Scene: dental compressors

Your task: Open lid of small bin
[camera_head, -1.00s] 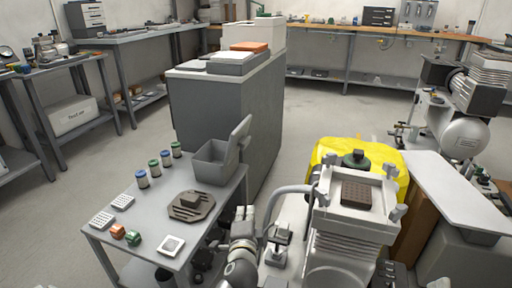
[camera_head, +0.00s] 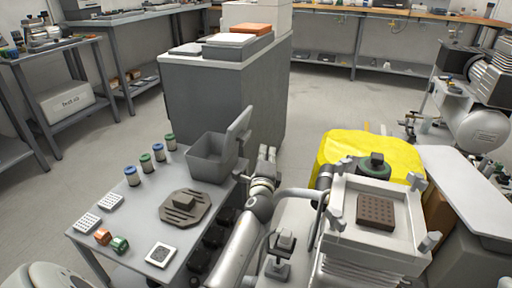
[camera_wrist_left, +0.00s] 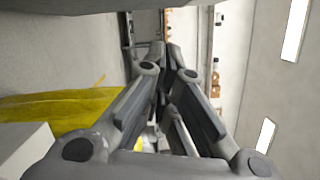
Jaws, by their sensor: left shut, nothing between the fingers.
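The small grey bin (camera_head: 207,158) stands at the back right of the small grey table (camera_head: 130,190). Its lid (camera_head: 239,124) is raised, tilted up from the bin's right side, and the bin's top is open. My left gripper (camera_head: 267,151) is just right of the bin and lower than the lid's top, apart from the lid as far as I can see. In the left wrist view its fingers (camera_wrist_left: 158,50) come together at the tips with nothing between them. The bin does not show clearly in that view. My right gripper is not in view.
On the table are several capped jars (camera_head: 146,162), a dark octagonal plate (camera_head: 186,207) with a block, and white tiles (camera_head: 160,254). A grey cabinet (camera_head: 220,100) stands behind. A machine (camera_head: 375,220) and yellow cover (camera_head: 340,146) lie right of my arm.

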